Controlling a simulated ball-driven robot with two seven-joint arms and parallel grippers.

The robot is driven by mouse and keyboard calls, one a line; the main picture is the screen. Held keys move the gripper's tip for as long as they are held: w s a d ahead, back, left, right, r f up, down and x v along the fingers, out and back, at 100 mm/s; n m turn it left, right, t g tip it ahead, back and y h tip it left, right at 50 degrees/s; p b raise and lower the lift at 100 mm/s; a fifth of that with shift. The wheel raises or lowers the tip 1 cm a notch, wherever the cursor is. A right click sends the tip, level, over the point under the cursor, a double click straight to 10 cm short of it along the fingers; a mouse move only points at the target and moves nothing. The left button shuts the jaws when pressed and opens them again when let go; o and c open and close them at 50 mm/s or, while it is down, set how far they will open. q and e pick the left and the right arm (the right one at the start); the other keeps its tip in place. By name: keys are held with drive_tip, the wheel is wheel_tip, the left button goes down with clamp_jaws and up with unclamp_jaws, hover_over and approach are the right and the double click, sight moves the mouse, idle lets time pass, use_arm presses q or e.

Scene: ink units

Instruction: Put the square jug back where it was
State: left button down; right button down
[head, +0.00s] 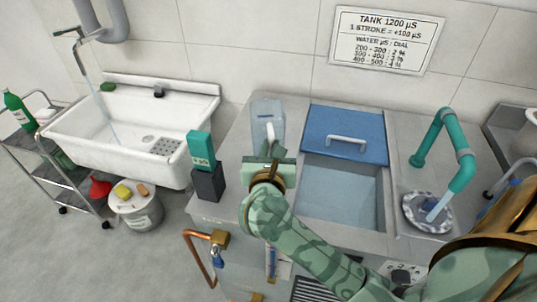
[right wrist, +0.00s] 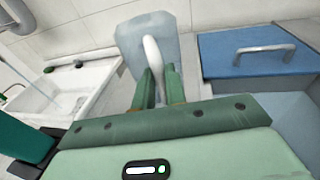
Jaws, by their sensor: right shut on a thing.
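The square jug (head: 266,112) is a pale, translucent, blue-grey vessel with a white handle. It is at the back left of the steel counter, left of the blue lid. It looks upright in the head view; I cannot tell whether its base touches the counter. My right gripper (head: 271,152) is on the near side of the jug. In the right wrist view, its green fingers (right wrist: 159,86) are shut on the handle of the jug (right wrist: 150,38). The gripper and forearm hide the counter just in front of the jug. My left gripper is out of view.
The blue lid (head: 345,135) covers the back of the water tank (head: 338,194). A teal meter (head: 201,148) stands in a dark holder (head: 208,184) at the counter's left edge. A teal tap (head: 440,135) runs at right. A white sink (head: 130,130) is left. A sign (head: 386,40) hangs behind.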

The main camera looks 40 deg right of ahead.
drive_tip(key=shift+f, duration=0.5)
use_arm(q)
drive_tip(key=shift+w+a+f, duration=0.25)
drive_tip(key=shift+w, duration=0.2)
use_arm(e)
drive_tip(key=c, duration=1.4)
unclamp_jaws()
drive_tip(key=shift+f, duration=0.15)
drive_tip(key=shift+c, duration=0.2)
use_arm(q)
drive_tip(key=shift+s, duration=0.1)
use_arm(e)
drive_tip(key=shift+r, duration=0.35)
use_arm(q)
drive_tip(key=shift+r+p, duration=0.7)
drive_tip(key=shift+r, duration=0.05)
use_arm(e)
drive_tip(key=f+v, duration=0.1)
drive_tip(key=v, duration=1.1)
drive_tip(key=shift+r, duration=0.3)
drive_tip(key=shift+s, duration=0.1)
